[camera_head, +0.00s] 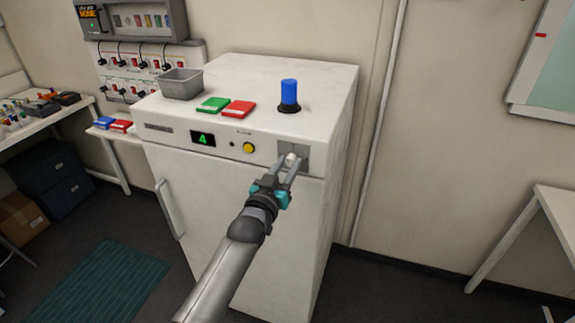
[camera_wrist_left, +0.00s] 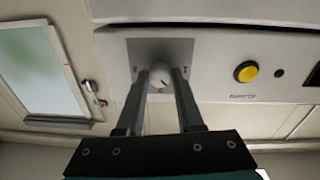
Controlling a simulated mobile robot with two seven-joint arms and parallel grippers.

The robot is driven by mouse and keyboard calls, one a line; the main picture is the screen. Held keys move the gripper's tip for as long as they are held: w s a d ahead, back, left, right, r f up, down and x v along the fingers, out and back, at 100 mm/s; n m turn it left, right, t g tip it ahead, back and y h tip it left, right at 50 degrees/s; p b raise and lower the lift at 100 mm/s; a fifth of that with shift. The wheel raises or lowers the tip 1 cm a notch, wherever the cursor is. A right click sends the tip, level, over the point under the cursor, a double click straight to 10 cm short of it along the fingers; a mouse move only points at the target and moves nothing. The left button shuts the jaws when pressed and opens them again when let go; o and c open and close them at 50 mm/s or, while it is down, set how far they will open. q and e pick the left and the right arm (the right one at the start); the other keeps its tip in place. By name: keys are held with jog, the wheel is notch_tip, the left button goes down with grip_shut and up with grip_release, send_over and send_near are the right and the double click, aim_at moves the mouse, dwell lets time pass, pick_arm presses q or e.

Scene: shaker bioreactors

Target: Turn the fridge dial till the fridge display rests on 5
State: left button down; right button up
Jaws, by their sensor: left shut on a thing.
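The white fridge (camera_head: 235,220) stands against the wall, its door closed. Its display (camera_head: 203,138) shows a green 4. The fridge dial is a small pale knob on a grey plate (camera_head: 303,152) at the right end of the front panel. My left gripper (camera_head: 291,160) reaches up to it and is shut on the dial. In the left wrist view the fridge dial (camera_wrist_left: 160,77) sits between the two fingers of the left gripper (camera_wrist_left: 160,80), with a dark pointer mark on its face. My right gripper is not in view.
A yellow button (camera_head: 249,148) sits left of the dial. Tables stand at both sides. The floor right of the fridge is clear.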

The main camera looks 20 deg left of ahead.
pick_arm(q)
jog(key=c, duration=0.5)
grip_release()
jog(key=shift+c, duration=0.2)
jog(key=s+a, duration=0.1)
jog(key=s, duration=1.4)
jog(key=shift+f+b, duration=0.25)
jog(key=shift+b, duration=0.15)
jog(key=shift+s, duration=0.1)
